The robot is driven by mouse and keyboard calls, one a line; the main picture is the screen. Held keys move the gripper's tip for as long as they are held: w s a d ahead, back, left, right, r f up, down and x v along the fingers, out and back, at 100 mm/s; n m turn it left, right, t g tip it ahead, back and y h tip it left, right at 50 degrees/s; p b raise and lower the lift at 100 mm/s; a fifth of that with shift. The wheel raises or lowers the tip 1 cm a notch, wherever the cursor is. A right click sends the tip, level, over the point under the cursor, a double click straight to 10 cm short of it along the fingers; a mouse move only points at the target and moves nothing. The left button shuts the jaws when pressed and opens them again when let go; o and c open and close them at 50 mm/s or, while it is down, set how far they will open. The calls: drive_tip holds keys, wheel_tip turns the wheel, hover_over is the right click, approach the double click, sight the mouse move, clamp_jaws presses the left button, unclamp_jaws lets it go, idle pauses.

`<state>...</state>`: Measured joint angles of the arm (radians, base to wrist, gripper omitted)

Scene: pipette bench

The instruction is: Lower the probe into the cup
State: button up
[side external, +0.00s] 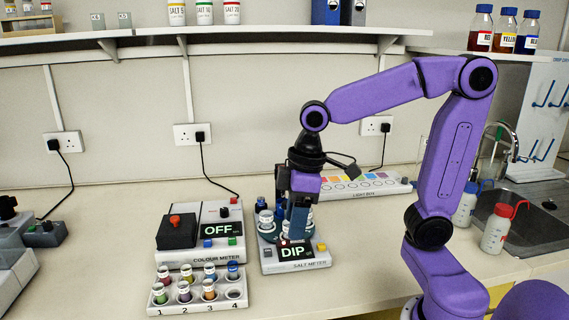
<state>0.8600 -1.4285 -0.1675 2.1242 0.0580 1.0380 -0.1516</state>
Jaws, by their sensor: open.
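The salt meter (296,262) stands on the bench in the side external view, and its display reads DIP. Small white cups (265,218) stand on its dark round part, behind the display. My gripper (296,222) points straight down over the meter, its fingers low among the cups and open. The fingers and the cups overlap, so I cannot tell whether they touch. The probe cannot be made out clearly; my gripper hides part of that area.
The light box (361,194) is behind, and bottles (499,228) stand by the sink at right. Bare bench lies in front.

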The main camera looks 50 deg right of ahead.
drive_tip(key=w+d+r+m+t, duration=0.2)
drive_tip(key=w+d+r+m, duration=0.4)
drive_tip(key=w+d, duration=0.6)
drive_tip(key=w+d+r+m+t+h, duration=0.1)
drive_tip(key=w+d+r, duration=0.15)
drive_tip(key=d, duration=0.55)
drive_tip(key=w+d+r+m, duration=0.1)
drive_tip(key=d+r, duration=0.3)
drive_tip(key=d, duration=0.3)
drive_tip(key=x, duration=1.1)
drive_tip(key=d+x, duration=0.1)
drive_tip(key=x, duration=0.5)
drive_tip(key=shift+w, duration=0.3)
